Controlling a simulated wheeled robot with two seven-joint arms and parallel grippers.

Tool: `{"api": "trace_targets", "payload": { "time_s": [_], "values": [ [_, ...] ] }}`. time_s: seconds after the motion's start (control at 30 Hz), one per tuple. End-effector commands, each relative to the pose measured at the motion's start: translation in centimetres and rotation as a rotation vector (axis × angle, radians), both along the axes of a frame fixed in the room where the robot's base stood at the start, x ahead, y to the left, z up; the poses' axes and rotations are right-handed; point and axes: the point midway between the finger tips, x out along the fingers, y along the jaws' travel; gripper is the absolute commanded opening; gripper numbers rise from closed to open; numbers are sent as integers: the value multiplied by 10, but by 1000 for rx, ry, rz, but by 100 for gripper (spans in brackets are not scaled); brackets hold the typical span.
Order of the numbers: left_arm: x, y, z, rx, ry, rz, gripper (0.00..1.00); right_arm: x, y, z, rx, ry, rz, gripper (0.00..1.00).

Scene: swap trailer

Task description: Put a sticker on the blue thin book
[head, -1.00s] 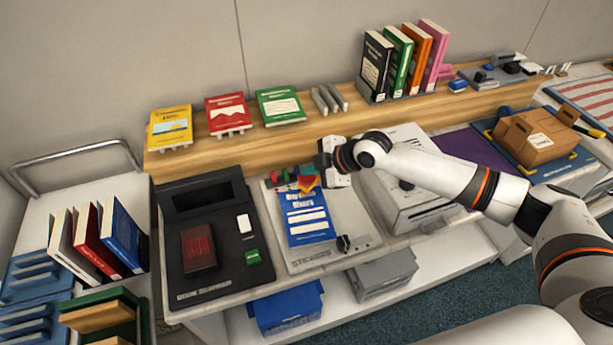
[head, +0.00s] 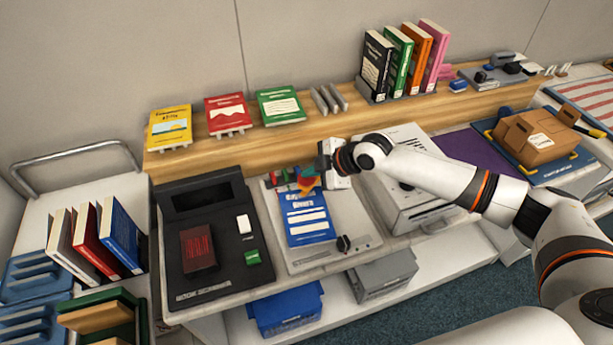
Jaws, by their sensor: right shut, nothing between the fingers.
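The blue thin book (head: 311,226) lies flat, cover up, on a light grey board on the counter. Colourful sticker pieces (head: 304,180) in red, green, blue and orange sit at the book's top edge, and an orange one overlaps the cover's upper part. I cannot tell which of them are stuck to it. My right gripper (head: 322,168) is shut and empty, just at the right of these pieces, above the book's top right corner. Its fingertips are small and partly hidden. My left gripper is out of view.
A black book scanner (head: 216,273) stands left of the board, with a dark red item on it. A white machine (head: 405,190) is on the right, under my right arm. A wooden shelf (head: 350,122) with books runs along the back. A small black-handled tool (head: 344,243) lies by the book's lower right corner.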

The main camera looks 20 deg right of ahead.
Motion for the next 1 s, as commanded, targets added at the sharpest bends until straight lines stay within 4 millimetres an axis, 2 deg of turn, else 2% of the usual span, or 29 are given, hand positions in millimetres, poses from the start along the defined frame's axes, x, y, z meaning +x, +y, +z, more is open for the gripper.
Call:
{"api": "trace_targets", "payload": {
  "time_s": [0.57, 1.0],
  "values": [
    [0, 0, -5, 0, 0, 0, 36, 0, 0, -9, -1, 3, -1, 0],
    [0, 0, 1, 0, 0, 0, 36, -1, 0, -3, -2, 3, 0, 0]
  ]
}}
